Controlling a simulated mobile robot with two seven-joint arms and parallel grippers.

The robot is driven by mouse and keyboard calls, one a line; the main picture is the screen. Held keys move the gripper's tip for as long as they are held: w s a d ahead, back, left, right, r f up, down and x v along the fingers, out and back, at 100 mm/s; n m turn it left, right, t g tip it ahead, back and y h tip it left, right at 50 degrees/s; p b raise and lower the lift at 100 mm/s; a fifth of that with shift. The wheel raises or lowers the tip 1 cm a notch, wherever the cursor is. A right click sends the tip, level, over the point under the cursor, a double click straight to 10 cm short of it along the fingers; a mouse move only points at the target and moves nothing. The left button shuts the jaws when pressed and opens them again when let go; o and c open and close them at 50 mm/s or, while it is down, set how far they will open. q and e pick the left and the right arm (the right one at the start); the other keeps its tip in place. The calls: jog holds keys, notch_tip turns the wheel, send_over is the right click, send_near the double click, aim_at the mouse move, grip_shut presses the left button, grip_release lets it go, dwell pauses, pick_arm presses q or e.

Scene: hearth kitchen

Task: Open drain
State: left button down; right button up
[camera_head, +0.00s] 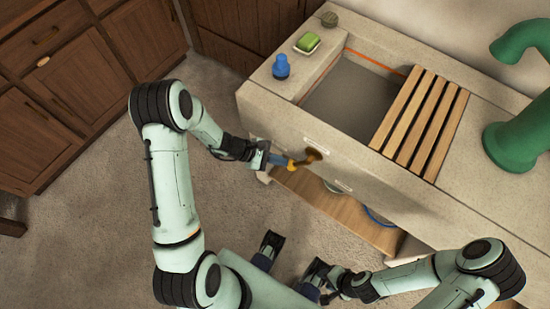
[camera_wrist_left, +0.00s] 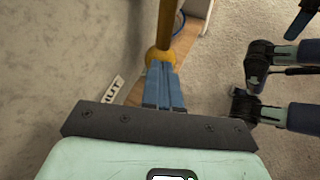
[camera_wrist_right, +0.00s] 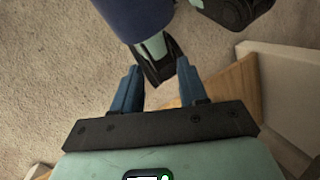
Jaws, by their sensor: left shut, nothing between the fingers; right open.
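A brass drain lever (camera_head: 304,160) with an orange-yellow tip sticks out from the front of the stone sink cabinet (camera_head: 345,175). In the left wrist view the lever (camera_wrist_left: 168,28) runs away from the fingers, its round end just beyond their tips. My left gripper (camera_head: 277,160) is shut and empty, its blue fingertips (camera_wrist_left: 165,72) at the lever's end; whether they touch it I cannot tell. A white label (camera_wrist_left: 107,91) ending in "UT" is beside the lever. My right gripper (camera_wrist_right: 157,85) is open and empty, low in front of the cabinet, away from the lever.
The grey basin (camera_head: 352,92) is partly covered by a slatted wooden rack (camera_head: 420,120). A blue bottle (camera_head: 281,67), green sponge (camera_head: 308,41) and green pipe (camera_head: 515,135) stand on the counter. A wooden shelf (camera_head: 335,212) lies below. The floor at left is clear.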

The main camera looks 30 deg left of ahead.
pick_arm(q)
jog(key=shift+f, duration=0.1)
pick_arm(e)
jog(key=shift+f, duration=0.1)
pick_arm(q)
jog(key=d+f+n+t+h+b, duration=0.3)
jog(key=d+f+n+h+b, duration=0.1)
jog(key=d+h+b, duration=0.5)
jog(key=shift+s+d+f+n+t+h+b, duration=0.15)
jog(key=shift+s+d+n+t+h+b, duration=0.25)
jog(key=shift+n+h, duration=0.3)
pick_arm(e)
jog(key=w+d+f+t+h, duration=0.1)
jog(key=w+d+f+t, duration=0.2)
jog(key=w+f, duration=0.6)
jog(key=shift+d+f+m, duration=0.2)
jog(key=shift+f+m, duration=0.15)
jog(key=shift+m, duration=0.05)
pick_arm(q)
jog(key=shift+d, duration=0.1)
